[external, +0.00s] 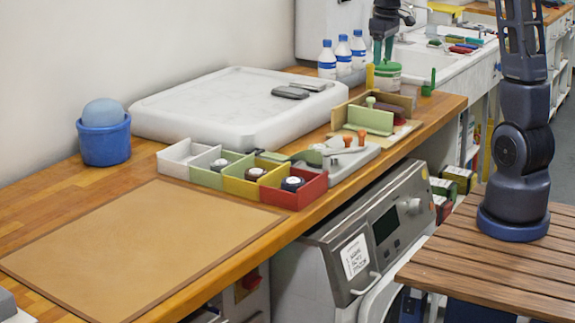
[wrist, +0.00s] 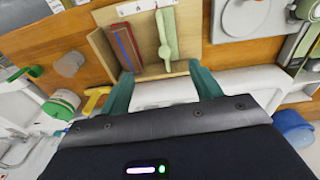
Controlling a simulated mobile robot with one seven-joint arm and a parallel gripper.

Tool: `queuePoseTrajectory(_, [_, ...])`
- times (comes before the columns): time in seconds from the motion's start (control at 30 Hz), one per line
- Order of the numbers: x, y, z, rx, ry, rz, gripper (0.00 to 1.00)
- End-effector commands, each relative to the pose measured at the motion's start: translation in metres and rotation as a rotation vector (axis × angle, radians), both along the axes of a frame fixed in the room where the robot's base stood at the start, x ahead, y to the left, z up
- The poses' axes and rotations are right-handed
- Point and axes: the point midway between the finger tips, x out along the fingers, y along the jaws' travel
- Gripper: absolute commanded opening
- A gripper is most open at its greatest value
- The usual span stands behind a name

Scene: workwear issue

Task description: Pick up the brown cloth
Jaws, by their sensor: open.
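I cannot make out anything that is surely a brown cloth. A flat tan sheet with a darker brown border (external: 130,245) lies on the near left of the counter in the external view; it looks like a mat. A wooden divided box (external: 345,112) holds a dark reddish-brown piece (external: 386,107) behind a green divider. In the wrist view this box (wrist: 102,48) holds a narrow red and blue piece (wrist: 125,46) beside a pale green one. My gripper (external: 383,52) is over the far end of the counter, near a green-lidded tub. Its teal fingers (wrist: 164,88) are apart with nothing between them.
The green-lidded tub (external: 386,75) and several bottles (external: 342,55) stand close to my gripper. A white slab (external: 225,105), coloured bins (external: 242,175) and a blue bucket (external: 105,145) fill the counter's middle and back. A sink (external: 425,55) adjoins the far end.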

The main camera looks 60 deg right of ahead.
Motion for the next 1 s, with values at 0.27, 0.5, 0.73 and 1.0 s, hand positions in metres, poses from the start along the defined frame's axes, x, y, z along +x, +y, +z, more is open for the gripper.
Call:
queuePoseTrajectory(0.27, [0.027,-0.075,-0.054,0.025,0.060,0.002,0.64])
queuePoseTrajectory(0.5, [0.033,-0.103,-0.078,0.036,0.078,0.007,0.64])
queuePoseTrajectory(0.73, [0.033,-0.104,-0.105,0.038,0.081,0.008,0.64])
queuePoseTrajectory(1.0, [0.034,-0.104,-0.132,0.037,0.079,0.008,0.64])
